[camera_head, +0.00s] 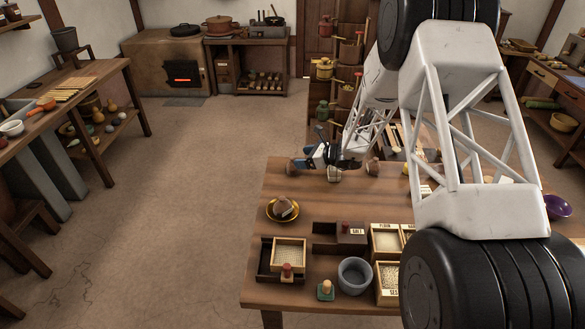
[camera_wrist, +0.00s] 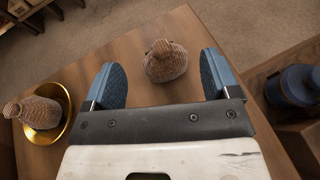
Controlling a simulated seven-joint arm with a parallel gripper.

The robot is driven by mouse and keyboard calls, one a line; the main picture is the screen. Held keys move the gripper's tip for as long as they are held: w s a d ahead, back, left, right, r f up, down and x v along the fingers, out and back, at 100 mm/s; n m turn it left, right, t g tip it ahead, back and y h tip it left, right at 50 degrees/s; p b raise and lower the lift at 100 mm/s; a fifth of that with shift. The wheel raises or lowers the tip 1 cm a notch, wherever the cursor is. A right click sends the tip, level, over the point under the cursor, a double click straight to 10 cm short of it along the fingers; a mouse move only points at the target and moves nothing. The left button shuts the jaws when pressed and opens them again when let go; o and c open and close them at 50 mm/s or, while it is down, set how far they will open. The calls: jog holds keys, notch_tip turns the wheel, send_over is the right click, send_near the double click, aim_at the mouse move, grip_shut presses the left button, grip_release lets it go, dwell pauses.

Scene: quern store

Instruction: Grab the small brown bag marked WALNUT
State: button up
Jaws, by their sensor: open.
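My gripper (camera_head: 311,152) is over the far left part of the wooden table, its blue fingers spread. In the wrist view, a small brown woven bag (camera_wrist: 166,62) stands in the gap between the fingers (camera_wrist: 163,80), apart from both. No writing shows on it there. A second brown bag (camera_wrist: 38,110) sits in a golden dish (camera_wrist: 62,125) at left. In the head view, that bag (camera_head: 285,207) carries a pale label too small to read. Two more small bags, one checked (camera_head: 335,174) and one brown (camera_head: 372,167), stand near my gripper. I cannot tell which is marked WALNUT.
A blue lidded pot (camera_wrist: 296,84) stands to the right in the wrist view. Labelled trays (camera_head: 385,241), a grey bowl (camera_head: 354,275) and a green-based stamp (camera_head: 326,290) occupy the near table (camera_head: 262,225). My arm hides much of its right side. Floor lies open left.

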aim_at(293, 159)
jog(key=shift+x, duration=2.6)
jog(key=shift+s+f, duration=0.1)
jog(key=shift+f, duration=0.05)
jog(key=shift+f, duration=0.15)
jog(key=c, duration=1.4)
